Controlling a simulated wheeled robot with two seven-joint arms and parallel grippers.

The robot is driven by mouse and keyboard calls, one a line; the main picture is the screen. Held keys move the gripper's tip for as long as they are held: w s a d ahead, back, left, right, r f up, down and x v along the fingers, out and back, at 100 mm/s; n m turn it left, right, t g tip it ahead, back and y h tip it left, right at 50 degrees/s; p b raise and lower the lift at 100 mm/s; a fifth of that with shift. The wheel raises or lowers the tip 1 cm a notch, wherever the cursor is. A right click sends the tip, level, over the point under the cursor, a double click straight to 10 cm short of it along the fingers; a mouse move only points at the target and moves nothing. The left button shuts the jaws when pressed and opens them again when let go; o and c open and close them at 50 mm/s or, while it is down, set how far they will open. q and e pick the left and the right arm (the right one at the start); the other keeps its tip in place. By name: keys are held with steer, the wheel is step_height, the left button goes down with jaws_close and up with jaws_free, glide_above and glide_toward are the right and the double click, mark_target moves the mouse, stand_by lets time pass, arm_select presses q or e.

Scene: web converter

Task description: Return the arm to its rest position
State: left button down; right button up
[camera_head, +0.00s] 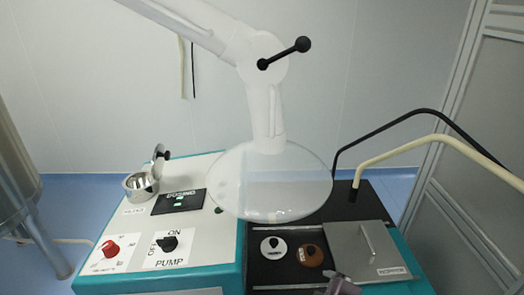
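A white jointed arm (262,95) comes in from the top left, bends at a joint with a black-knobbed lever (285,54), and drops down. It ends in a wide translucent hood (270,185) over the middle of the teal-and-white machine (215,245). A small grey part (338,286) at the bottom edge, right of the middle, looks like the tip of my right gripper. It is cut off, so its opening and anything in it cannot be told. My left gripper is out of view.
White and brown discs and a grey handled lid (365,252) sit right. Black and cream hoses arch behind. A partition (475,150) stands right.

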steer(key=s+d+f+m+g+h, duration=0.1)
steer(key=s+d+f+m+g, duration=0.1)
steer(key=s+d+m, duration=0.3)
steer(key=s+d+f+m+g+h, duration=0.1)
steer(key=s+d+f+m+g, duration=0.15)
steer(key=s+m, duration=0.4)
step_height(320, 180, down, 33)
steer(key=s+g+b, duration=0.1)
steer(key=s+d+f+g+b, duration=0.1)
steer(key=s+d+f, duration=0.2)
steer(key=s+f, duration=1.4)
steer(key=shift+s+f+n, duration=0.3)
steer(key=shift+s+n, duration=0.05)
steer(key=shift+s, duration=0.75)
